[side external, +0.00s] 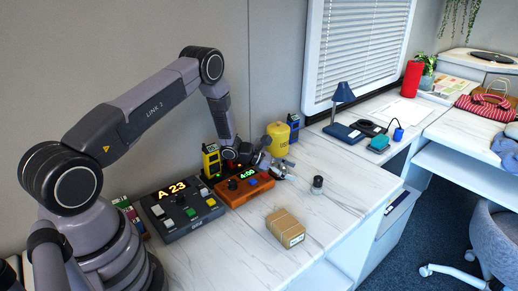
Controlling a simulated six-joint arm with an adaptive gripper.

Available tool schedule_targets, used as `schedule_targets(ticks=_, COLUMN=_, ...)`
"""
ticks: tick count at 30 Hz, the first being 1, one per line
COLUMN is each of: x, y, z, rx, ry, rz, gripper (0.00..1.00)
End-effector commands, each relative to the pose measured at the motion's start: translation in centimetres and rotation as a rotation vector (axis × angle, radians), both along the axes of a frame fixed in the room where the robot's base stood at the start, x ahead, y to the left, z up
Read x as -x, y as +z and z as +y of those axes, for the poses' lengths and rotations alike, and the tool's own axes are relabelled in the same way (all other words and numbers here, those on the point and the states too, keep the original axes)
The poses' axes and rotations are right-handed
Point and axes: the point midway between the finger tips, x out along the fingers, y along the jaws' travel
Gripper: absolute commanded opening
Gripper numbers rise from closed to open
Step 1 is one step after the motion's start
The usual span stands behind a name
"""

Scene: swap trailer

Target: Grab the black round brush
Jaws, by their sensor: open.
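A small, short round item (317,186), dark with a paler top, stands alone on the white marbled counter (345,205). It looks like the black round brush, but it is too small to be sure. My gripper (287,170) is open, low over the counter to the left of the round item and apart from it. Its fingers point right, towards that item. I see nothing between the fingers, though they are small here.
An orange box with a green display (245,186) and a grey control panel (182,212) lie left of my gripper. A yellow canister (278,138) stands behind it. A cardboard box (285,228) sits nearer the front. The counter right of the round item is clear.

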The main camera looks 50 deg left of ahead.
Motion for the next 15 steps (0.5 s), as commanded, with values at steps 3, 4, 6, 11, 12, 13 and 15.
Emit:
schedule_targets(ticks=3, x=-1.6, y=-1.0, z=-1.7, rx=0.0, ry=-0.004, rz=-0.002, gripper=0.64)
schedule_targets(ticks=4, x=-1.9, y=-1.2, z=-2.0, rx=0.0, ry=-0.004, rz=0.0, gripper=0.64)
schedule_targets(ticks=6, x=-2.5, y=-1.5, z=-2.5, rx=-0.001, ry=-0.004, rz=0.0, gripper=0.64)
schedule_targets(ticks=11, x=-3.2, y=-1.9, z=-3.2, rx=0.0, ry=-0.002, rz=0.0, gripper=0.64)
schedule_targets(ticks=12, x=-3.5, y=-2.0, z=-3.4, rx=-0.001, ry=-0.003, rz=-0.001, gripper=0.64)
schedule_targets(ticks=13, x=-3.7, y=-2.2, z=-3.6, rx=0.0, ry=-0.004, rz=-0.001, gripper=0.64)
schedule_targets(ticks=15, x=-4.5, y=-2.7, z=-4.4, rx=-0.002, ry=-0.005, rz=-0.002, gripper=0.64)
